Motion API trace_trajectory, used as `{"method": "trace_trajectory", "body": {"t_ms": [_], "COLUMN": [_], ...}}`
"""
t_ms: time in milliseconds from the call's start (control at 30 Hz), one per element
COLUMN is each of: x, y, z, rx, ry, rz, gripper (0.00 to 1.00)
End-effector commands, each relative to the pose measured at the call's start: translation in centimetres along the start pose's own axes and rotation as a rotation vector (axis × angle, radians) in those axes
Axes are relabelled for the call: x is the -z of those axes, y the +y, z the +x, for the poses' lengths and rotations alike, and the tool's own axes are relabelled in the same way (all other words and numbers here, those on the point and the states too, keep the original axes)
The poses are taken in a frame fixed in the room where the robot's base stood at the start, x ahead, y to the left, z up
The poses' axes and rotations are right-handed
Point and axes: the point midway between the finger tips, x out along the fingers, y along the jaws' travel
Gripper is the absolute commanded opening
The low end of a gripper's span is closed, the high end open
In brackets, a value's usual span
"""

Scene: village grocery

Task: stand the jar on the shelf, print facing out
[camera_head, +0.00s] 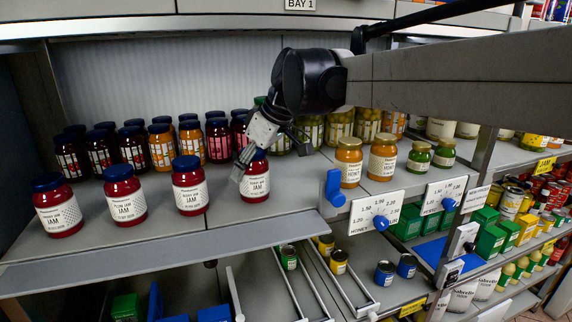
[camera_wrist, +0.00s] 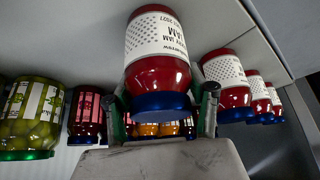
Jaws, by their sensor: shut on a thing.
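My gripper (camera_head: 252,158) is shut on a red jam jar (camera_head: 258,187) with a dark blue lid, at the right end of the front row on the upper shelf (camera_head: 300,205). The jar looks upright at the shelf surface; I cannot tell whether its base bears on it. Its white label with JAM print and a dotted panel faces the front, with its left part hidden by a finger. In the wrist view my gripper's fingers (camera_wrist: 163,103) stand on either side of the jar (camera_wrist: 160,50), near its blue lid; the picture is upside down.
Three similar jam jars (camera_head: 188,187) stand in a row to the left, labels outward. Darker and orange jars (camera_head: 162,148) fill the back. Orange honey jars (camera_head: 382,158) stand to the right beyond a blue bracket (camera_head: 334,188). Bare shelf lies between the held jar and the honey.

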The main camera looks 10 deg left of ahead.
Motion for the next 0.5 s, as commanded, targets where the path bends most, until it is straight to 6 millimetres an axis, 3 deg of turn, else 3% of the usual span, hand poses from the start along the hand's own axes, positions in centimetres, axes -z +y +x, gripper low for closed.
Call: {"method": "trace_trajectory", "body": {"t_ms": [33,167,500], "x": [-0.04,-0.02,0.16], "y": [0.02,0.01,0.0], "z": [0.11,0.06,-0.33], "rx": [0.0,0.0,0.0], "ry": [0.0,0.0,0.0], "rz": [0.0,0.0,0.0], "gripper": [0.53,0.69,0.69]}}
